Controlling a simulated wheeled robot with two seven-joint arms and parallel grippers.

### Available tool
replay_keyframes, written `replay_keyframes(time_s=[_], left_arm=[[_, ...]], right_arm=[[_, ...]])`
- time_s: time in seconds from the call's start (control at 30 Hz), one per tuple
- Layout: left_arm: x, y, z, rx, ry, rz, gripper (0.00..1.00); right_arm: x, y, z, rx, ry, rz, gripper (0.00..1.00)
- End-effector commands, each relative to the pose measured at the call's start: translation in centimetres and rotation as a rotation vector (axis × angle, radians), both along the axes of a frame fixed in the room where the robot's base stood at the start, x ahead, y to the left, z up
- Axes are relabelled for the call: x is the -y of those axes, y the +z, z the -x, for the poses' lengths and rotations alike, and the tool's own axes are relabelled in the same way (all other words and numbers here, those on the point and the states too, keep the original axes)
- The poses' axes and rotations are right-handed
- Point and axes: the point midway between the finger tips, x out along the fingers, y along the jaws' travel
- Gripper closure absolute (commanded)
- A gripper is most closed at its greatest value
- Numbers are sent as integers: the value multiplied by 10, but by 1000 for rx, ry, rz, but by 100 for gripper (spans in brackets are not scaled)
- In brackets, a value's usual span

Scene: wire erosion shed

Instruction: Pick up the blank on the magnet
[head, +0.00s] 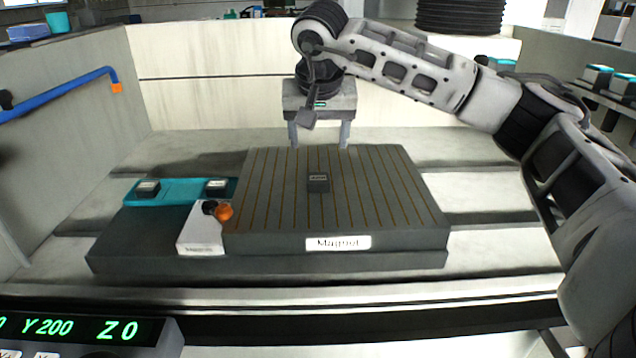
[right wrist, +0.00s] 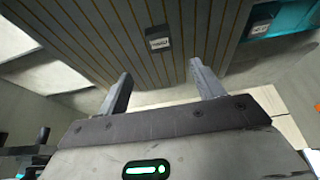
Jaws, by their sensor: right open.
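The blank (head: 318,183) is a small dark block with a pale label on its top. It sits on the striped top of the magnet (head: 392,228), a dark grey plate with a "Magnet" label on its front. The blank also shows in the right wrist view (right wrist: 158,40), beyond the fingertips and roughly between their lines. My right gripper (head: 319,146) is open and empty, behind the far edge of the magnet in the head view. Its two fingers show apart in the right wrist view (right wrist: 158,76). My left gripper is not in view.
A teal tray (head: 181,189) with two similar labelled blocks lies left of the magnet. A white switch box (head: 201,238) with an orange-ended lever stands at the magnet's left front. A blue pipe (head: 60,93) runs along the left wall. A readout (head: 85,328) is at the lower left.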

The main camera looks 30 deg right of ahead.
Motion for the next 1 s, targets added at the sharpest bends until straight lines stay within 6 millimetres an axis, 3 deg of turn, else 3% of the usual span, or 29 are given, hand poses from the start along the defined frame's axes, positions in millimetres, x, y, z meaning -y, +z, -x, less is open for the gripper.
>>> replay_keyframes(time_s=[0.2,0.47,0.7,1.0], left_arm=[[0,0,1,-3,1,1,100],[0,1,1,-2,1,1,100],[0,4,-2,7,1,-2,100],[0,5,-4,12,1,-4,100]], right_arm=[[8,-38,-13,-1,0,-2,33],[10,-56,-18,-1,1,-3,33],[15,-90,-24,-1,1,-4,33],[17,-99,-28,2,2,-3,33]])
